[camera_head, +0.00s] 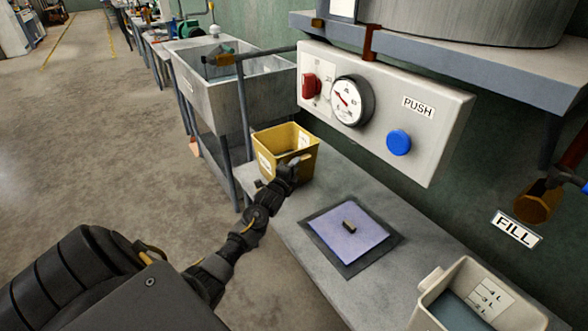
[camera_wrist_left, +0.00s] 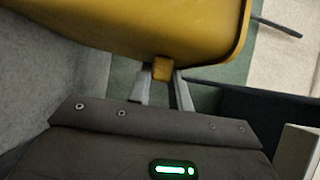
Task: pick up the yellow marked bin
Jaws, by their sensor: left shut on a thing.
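The yellow bin (camera_head: 284,148) stands at the far left end of the grey bench in the head view, with pale labels on its sides. My left gripper (camera_head: 290,170) is at the bin's near side. In the left wrist view the bin (camera_wrist_left: 150,28) fills the top, and the left gripper (camera_wrist_left: 162,82) is shut on a small yellow tab at the bin's edge. The bin looks upright; I cannot tell whether its base touches the bench. My right gripper is not in view.
A pale measuring bin (camera_head: 475,298) stands at the lower right. A control panel (camera_head: 385,110) with gauge and blue button hangs above. A metal sink (camera_head: 215,85) is behind the bin.

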